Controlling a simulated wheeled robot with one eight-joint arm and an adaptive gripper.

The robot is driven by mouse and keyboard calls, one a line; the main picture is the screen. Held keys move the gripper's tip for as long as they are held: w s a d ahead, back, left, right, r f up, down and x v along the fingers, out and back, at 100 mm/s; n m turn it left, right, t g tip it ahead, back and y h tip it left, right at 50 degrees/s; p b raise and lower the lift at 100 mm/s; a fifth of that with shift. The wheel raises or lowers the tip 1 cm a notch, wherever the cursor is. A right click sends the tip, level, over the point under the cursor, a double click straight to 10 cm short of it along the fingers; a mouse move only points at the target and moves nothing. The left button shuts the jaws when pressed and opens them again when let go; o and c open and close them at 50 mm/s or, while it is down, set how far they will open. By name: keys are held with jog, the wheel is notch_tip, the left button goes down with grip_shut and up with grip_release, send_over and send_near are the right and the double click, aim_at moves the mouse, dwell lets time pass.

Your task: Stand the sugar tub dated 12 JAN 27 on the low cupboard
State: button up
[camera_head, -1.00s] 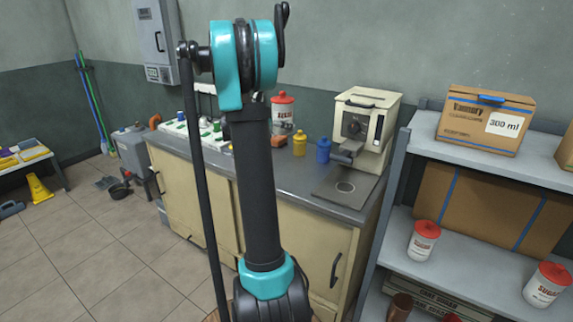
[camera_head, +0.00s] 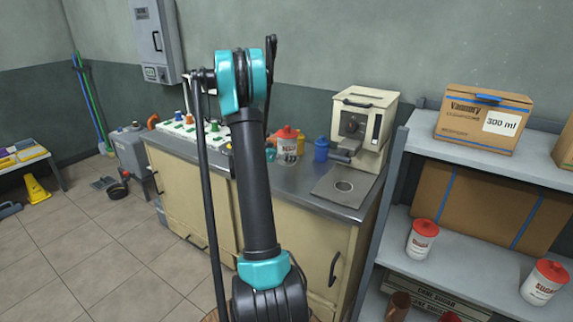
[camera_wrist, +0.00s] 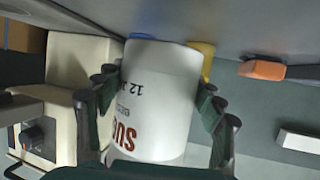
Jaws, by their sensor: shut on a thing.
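A white sugar tub (camera_head: 288,150) with a red lid is held over the grey top of the low beige cupboard (camera_head: 295,199). In the wrist view the tub (camera_wrist: 160,92) shows upside-down print, with red letters beginning "SUG" and a date starting "12"; the rest of the date is not readable. My gripper (camera_wrist: 158,85) is shut on the tub, a dark finger on each side. In the head view my arm hides most of the gripper. I cannot tell whether the tub's base touches the cupboard top.
A blue jar (camera_head: 321,149) and a mostly hidden yellow jar (camera_head: 300,144) stand close behind the tub. A cream machine (camera_head: 362,130) stands to their right. The shelf at right holds two more sugar tubs (camera_head: 422,240) (camera_head: 545,282).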

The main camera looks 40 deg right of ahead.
aim_at(287, 163)
jog(key=shift+f, duration=2.1)
jog(key=o, duration=1.6)
jog(key=shift+f, duration=0.1)
jog(key=v, duration=1.2)
jog(key=shift+s, duration=0.15)
jog(key=s+a+f+n+t+y, duration=0.1)
jog(key=s+a+n+y, duration=0.5)
jog(key=s+a, duration=0.7)
jog(key=s+a+f+n+t+y, duration=0.1)
jog(key=s+a+f+n+y, duration=0.3)
jog(key=a, duration=1.5)
jog(key=s+n+y, duration=0.3)
jog(key=s+n, duration=0.3)
jog(key=s, duration=0.3)
jog(key=shift+s+a+f+n+t, duration=0.2)
jog(key=shift+s+f+n+t, duration=0.1)
jog(key=shift+s+n, duration=0.1)
jog(key=shift+w, duration=0.1)
